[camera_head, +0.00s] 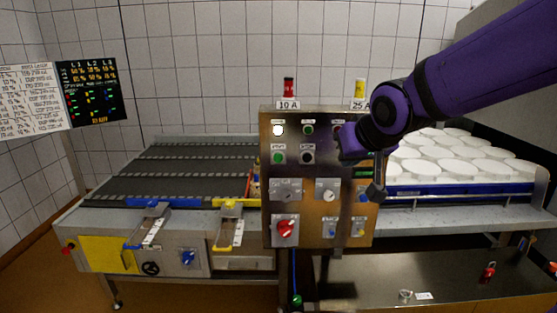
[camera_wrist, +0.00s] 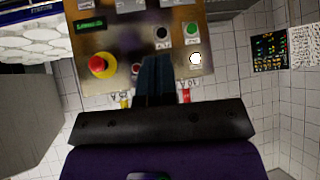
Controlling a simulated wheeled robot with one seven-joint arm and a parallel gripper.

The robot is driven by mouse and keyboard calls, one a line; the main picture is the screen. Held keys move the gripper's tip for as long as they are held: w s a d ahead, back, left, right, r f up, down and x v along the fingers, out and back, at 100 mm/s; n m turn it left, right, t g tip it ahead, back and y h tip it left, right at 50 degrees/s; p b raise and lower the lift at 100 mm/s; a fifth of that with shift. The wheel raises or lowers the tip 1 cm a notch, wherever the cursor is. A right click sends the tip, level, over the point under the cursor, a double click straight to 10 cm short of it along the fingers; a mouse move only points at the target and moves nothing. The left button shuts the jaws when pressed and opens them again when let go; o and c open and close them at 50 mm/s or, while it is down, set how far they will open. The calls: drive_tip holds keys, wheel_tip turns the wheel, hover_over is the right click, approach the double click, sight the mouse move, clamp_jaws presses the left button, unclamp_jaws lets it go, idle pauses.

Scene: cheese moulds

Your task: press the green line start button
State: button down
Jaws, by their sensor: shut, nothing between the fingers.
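The control panel (camera_head: 318,178) stands upright in the middle of the head view. A green button (camera_head: 278,157) sits at its left, below a white lit lamp (camera_head: 278,129); the green button also shows in the wrist view (camera_wrist: 191,29), uncovered. A darker green round fitting (camera_head: 308,129) sits right of the lamp. The small labels are unreadable, so I cannot confirm which is line start. My gripper (camera_wrist: 156,60) is shut and empty in front of the panel, pointing at it, left of the green button in the wrist view. Its fingers hide part of the panel; contact cannot be told.
A black button (camera_head: 307,157) is right of the green one. A red mushroom button on yellow (camera_wrist: 102,65) and a small red button (camera_wrist: 136,69) lie near my fingers. Red (camera_head: 288,86) and yellow (camera_head: 360,88) pieces rise above the panel. White moulds (camera_head: 440,155) stand behind, right.

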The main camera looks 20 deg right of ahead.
sight(278, 158)
drive_tip(key=w+a+f+t+y, duration=0.2)
drive_tip(key=w+a+f+y, duration=0.2)
drive_tip(key=w+f, duration=0.2)
drive_tip(key=w+a+f+t+y, duration=0.3)
drive_tip(key=w+a+f, duration=0.2)
drive_tip(key=w, duration=0.5)
drive_tip(key=shift+w+f+m+t+y, duration=0.2)
drive_tip(key=shift+f+m+t+y, duration=0.15)
drive_tip(key=shift+f, duration=0.35)
drive_tip(key=shift+w, duration=0.1)
drive_tip(key=shift+w+d, duration=0.45)
drive_tip(key=shift+w, duration=0.9)
drive_tip(key=shift+w+d, duration=0.45)
drive_tip(key=shift+w, duration=0.95)
drive_tip(key=shift+w+d, duration=0.45)
drive_tip(key=shift+w, duration=0.9)
drive_tip(key=shift+w+d, duration=0.1)
drive_tip(key=shift+w, duration=0.25)
